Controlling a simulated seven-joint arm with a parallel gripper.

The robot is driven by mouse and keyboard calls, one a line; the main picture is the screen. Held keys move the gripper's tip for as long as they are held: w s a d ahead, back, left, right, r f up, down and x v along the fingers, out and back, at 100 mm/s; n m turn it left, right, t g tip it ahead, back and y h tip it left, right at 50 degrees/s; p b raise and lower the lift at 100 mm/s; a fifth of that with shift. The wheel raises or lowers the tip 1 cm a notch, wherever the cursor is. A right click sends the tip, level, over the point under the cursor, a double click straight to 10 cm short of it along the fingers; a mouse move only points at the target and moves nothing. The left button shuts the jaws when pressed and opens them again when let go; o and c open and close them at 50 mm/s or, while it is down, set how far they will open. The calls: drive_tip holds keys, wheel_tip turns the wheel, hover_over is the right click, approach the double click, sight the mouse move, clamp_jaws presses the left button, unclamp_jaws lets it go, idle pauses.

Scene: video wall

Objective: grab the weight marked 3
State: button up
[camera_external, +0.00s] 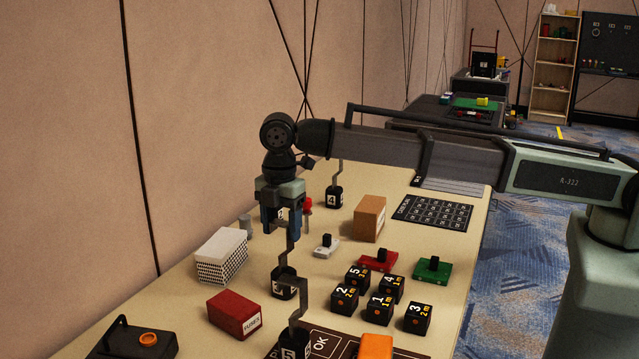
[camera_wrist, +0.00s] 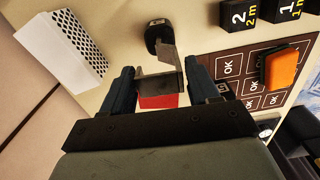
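My gripper (camera_external: 281,230) points down above the table, open, with its fingertips near the top of a bent metal hook. In the wrist view my gripper (camera_wrist: 160,80) has its fingers apart, and the grey hook strip shows between and just beyond them. The hook rises from a black round weight (camera_external: 283,287), also in the wrist view (camera_wrist: 157,32); its label is not clearly readable. A similar hooked weight marked 4 (camera_external: 335,198) stands farther back, and one marked 5 (camera_external: 291,348) stands nearer the front. A black cube marked 3 (camera_external: 418,318) sits at the right.
Several other numbered black cubes stand beside that cube. A red fuse box (camera_external: 234,314) lies left of the hooked weight and a white perforated block (camera_external: 222,255) farther left. A brown box (camera_external: 369,218) stands behind. An orange block (camera_external: 375,347) is at the front.

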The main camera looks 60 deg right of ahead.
clamp_jaws()
idle(0.3)
idle(0.3)
